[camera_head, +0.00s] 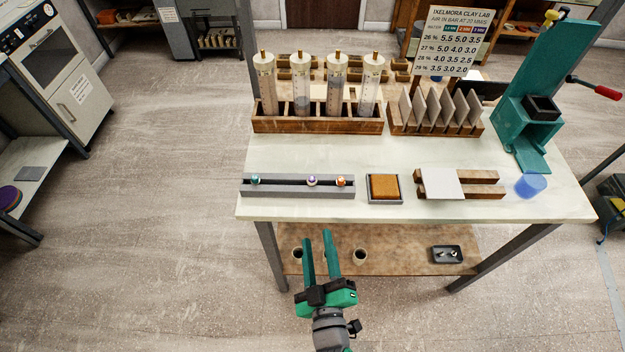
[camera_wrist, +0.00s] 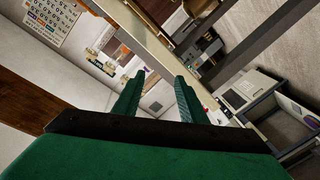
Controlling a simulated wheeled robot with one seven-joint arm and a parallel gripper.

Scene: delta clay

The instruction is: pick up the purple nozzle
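The purple nozzle (camera_head: 311,181) is a small purple-and-white piece standing in the slot of a grey rail (camera_head: 282,190) at the front left of the table. A teal nozzle (camera_head: 255,180) stands at the rail's left end and an orange nozzle (camera_head: 341,182) near its right end. My gripper (camera_head: 319,240) is in front of the table's front edge, below the rail in the picture, with its two green fingers apart and nothing between them. In the wrist view its fingers (camera_wrist: 158,97) are also apart and empty. I cannot make out the purple nozzle in the wrist view.
A grey tray with an orange sponge (camera_head: 384,187) sits just right of the rail. Wooden bars with a white slab (camera_head: 440,184) are further right. A wooden rack (camera_head: 317,125) of several upright cylinders stands behind. The tabletop (camera_head: 310,155) between rack and rail is clear.

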